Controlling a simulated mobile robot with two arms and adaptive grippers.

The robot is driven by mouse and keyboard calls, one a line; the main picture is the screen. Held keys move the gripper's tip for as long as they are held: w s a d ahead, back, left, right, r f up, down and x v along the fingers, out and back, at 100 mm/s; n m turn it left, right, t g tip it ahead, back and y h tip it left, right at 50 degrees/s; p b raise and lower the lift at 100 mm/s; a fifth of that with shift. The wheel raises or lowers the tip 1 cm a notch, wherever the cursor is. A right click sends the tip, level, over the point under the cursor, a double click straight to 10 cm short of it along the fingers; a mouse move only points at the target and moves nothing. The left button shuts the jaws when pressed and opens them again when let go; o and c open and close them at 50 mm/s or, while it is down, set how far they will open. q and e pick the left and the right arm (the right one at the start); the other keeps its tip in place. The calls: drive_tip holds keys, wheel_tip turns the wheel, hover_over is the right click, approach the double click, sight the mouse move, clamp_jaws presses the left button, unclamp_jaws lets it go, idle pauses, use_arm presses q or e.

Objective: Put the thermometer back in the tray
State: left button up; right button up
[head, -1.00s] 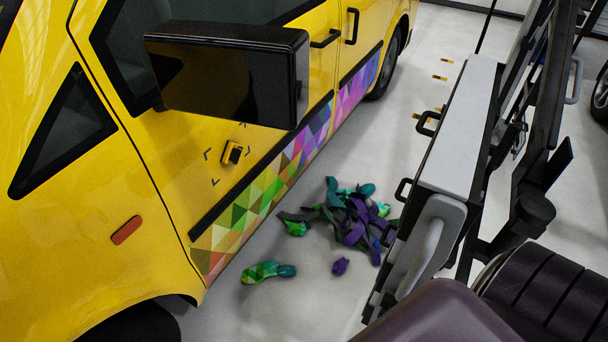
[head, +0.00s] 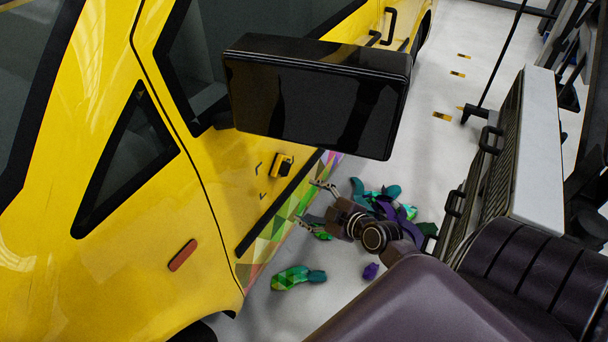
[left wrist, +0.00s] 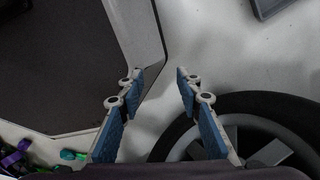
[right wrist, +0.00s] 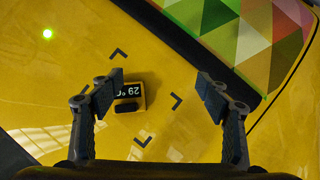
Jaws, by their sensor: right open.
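The thermometer (head: 282,165) is a small yellow and black box on the side of the yellow van, among black corner marks. In the right wrist view the thermometer (right wrist: 130,97) shows a "29 °C" display, beside the left fingertip. My right gripper (head: 313,204) is open near the van's side, below the thermometer; its fingers (right wrist: 163,85) are wide apart with nothing held. My left gripper (left wrist: 159,82) is open and empty above the floor, near a wheel; it does not show in the head view.
A black side mirror (head: 315,95) juts out above the thermometer. Coloured vinyl scraps (head: 290,278) lie on the floor. A grey-topped cart (head: 540,150) stands at the right. A wheel (left wrist: 240,130) is close to my left gripper.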

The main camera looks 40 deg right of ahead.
drive_tip(key=n+t, duration=0.2)
approach(289, 170)
drive_tip(key=w, duration=0.3)
drive_tip(key=y, duration=0.1)
drive_tip(key=p+x, duration=0.1)
drive_tip(key=x, duration=0.5)
drive_tip(key=shift+w+a+f, duration=0.15)
drive_tip(key=shift+w+f, duration=0.05)
drive_tip(key=shift+w, duration=0.1)
use_arm(q)
drive_tip(key=shift+w+a+r, duration=0.25)
drive_tip(key=shift+w+r, duration=0.3)
drive_tip(key=shift+r, duration=0.15)
use_arm(e)
drive_tip(key=shift+w+a+f, duration=0.1)
drive_tip(key=shift+w+f, duration=0.15)
drive_tip(key=shift+w, duration=0.25)
drive_tip(key=shift+c, duration=0.7)
drive_tip(key=c, duration=1.2)
drive_tip(key=shift+c, duration=0.2)
use_arm(q)
drive_tip(key=shift+f, duration=0.35)
use_arm(e)
drive_tip(key=shift+s+d, duration=0.3)
drive_tip(key=shift+s, duration=0.3)
